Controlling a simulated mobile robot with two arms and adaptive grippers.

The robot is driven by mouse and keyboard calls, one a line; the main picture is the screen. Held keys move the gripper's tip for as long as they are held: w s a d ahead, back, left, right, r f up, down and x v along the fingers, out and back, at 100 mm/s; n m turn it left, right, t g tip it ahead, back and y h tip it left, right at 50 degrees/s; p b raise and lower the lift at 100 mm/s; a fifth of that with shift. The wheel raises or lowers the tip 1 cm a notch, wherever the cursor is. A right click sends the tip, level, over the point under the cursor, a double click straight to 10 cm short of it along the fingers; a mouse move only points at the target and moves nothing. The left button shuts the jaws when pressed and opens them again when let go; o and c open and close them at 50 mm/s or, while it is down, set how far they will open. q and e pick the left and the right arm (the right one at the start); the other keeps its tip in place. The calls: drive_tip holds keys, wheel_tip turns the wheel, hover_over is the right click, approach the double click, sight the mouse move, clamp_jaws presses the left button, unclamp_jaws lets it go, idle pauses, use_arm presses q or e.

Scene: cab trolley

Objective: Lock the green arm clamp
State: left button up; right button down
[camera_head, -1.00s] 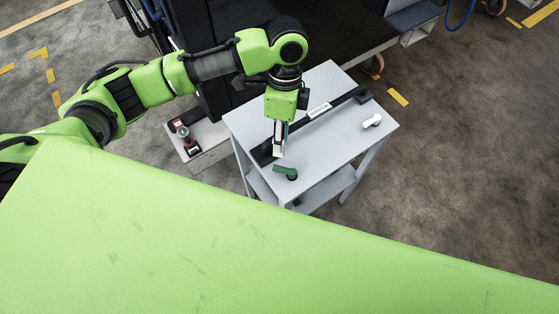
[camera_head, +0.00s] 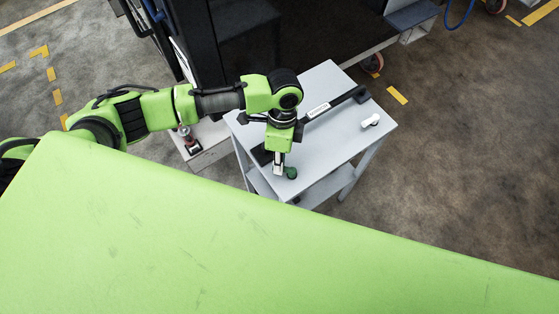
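The green arm clamp (camera_head: 291,173) sits near the front left corner of the grey trolley top (camera_head: 322,150). My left gripper (camera_head: 279,170) points down right at the clamp and covers its left part. I cannot tell whether the fingers touch the clamp or are apart, or whether they are open. A white clamp (camera_head: 371,121) is at the right side of the trolley top. My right gripper is not in view.
A small box with red parts (camera_head: 188,141) stands left of the trolley. Large dark equipment (camera_head: 290,35) is behind. The floor at the right is clear.

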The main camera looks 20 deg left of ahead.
use_arm(q)
drive_tip(key=shift+w, duration=0.1)
clamp_jaws()
drive_tip(key=m, duration=0.1)
drive_tip(key=w+m+p, duration=0.1)
drive_tip(key=m, duration=0.1)
drive_tip(key=shift+w+d+r+m+y, duration=0.1)
drive_tip(key=shift+d+m+y, duration=0.05)
drive_tip(key=shift+m+y, duration=0.15)
drive_tip(key=shift+w+d+m+y+p, duration=0.15)
drive_tip(key=shift+w+m, duration=0.1)
drive_tip(key=shift+m, duration=0.6)
drive_tip(key=shift+w+d+m+y+p, duration=0.1)
drive_tip(key=shift+w+d+m, duration=0.1)
drive_tip(key=shift+m, duration=0.6)
drive_tip(key=shift+w+d+m+y+p, duration=0.15)
drive_tip(key=shift+w+m, duration=0.1)
drive_tip(key=shift+m, duration=0.6)
drive_tip(key=o, duration=0.7)
unclamp_jaws()
drive_tip(key=shift+o, duration=0.2)
drive_tip(key=v, duration=1.2)
drive_tip(key=shift+s, duration=0.25)
